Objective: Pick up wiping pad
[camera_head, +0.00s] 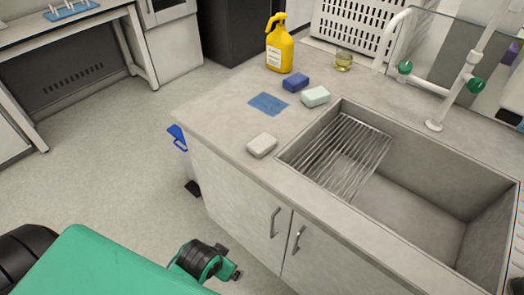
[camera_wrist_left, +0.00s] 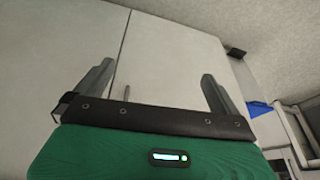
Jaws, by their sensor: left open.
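The counter (camera_head: 215,105) holds several small items, and I cannot tell for sure which is the wiping pad. A flat blue cloth-like pad (camera_head: 268,104) lies near the left edge. A white rounded block (camera_head: 262,145) lies at the front edge, left of the sink. A dark blue sponge (camera_head: 295,82) and a pale mint sponge (camera_head: 315,96) lie farther back. My left gripper (camera_wrist_left: 157,70) is open and empty, facing the pale cabinet doors in the wrist view. In the head view my left arm is low at the bottom left, below and apart from the pads. My right gripper is out of view.
A sink (camera_head: 430,195) with a wire rack (camera_head: 345,155) takes up the right of the counter. A bin with a blue rim (camera_head: 177,137) stands beside the cabinet. Floor at left is clear.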

